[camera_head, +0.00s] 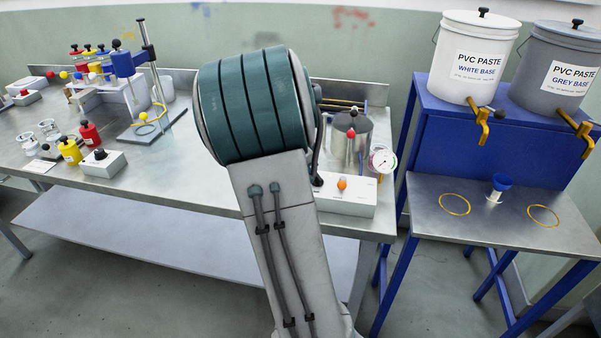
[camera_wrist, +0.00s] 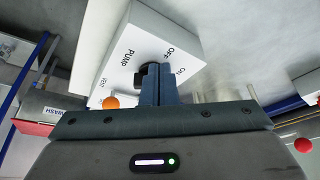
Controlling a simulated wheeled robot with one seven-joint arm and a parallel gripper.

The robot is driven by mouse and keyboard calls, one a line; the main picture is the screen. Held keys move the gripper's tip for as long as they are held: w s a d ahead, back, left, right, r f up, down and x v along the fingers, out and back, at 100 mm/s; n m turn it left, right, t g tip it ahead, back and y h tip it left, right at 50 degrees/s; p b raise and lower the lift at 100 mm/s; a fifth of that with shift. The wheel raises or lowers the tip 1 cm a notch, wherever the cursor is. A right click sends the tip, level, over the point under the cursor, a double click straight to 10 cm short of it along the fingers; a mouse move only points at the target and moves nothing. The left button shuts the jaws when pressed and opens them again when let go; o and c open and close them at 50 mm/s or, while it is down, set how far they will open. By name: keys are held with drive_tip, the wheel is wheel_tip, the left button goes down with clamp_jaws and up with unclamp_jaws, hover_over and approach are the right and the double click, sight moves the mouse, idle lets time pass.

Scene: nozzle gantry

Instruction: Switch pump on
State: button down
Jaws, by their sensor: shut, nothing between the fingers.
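The pump control box (camera_wrist: 160,30) is white, with the words PUMP, OFF, ON and, partly covered, VENT on its face. It also shows in the head view (camera_head: 345,203), on the bench to the right of my arm. A black pump knob (camera_wrist: 143,73) sits between the lettering, partly hidden by my fingers. My gripper (camera_wrist: 160,70) is shut and empty, its blue fingertips right at the knob; I cannot tell whether they touch it. The knob's setting cannot be made out. In the head view my arm hides the gripper and knob.
An orange ball (camera_wrist: 111,103) by the VENT label is close to my fingers. A metal pot (camera_head: 340,140) and a gauge (camera_head: 383,161) stand behind the box. Bottles and a blue press (camera_head: 124,66) are at left; a blue stand (camera_head: 447,130) with paste buckets is at right.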

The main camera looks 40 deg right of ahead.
drive_tip(key=shift+w+a, duration=0.1)
drive_tip(key=shift+a, duration=0.05)
drive_tip(key=shift+s+d, duration=0.2)
drive_tip(key=shift+s, duration=0.55)
drive_tip(key=shift+d, duration=0.1)
drive_tip(key=shift+a, duration=0.45)
drive_tip(key=a, duration=0.3)
drive_tip(key=shift+w+a, duration=0.2)
drive_tip(key=shift+w, duration=0.15)
drive_tip(key=v, duration=1)
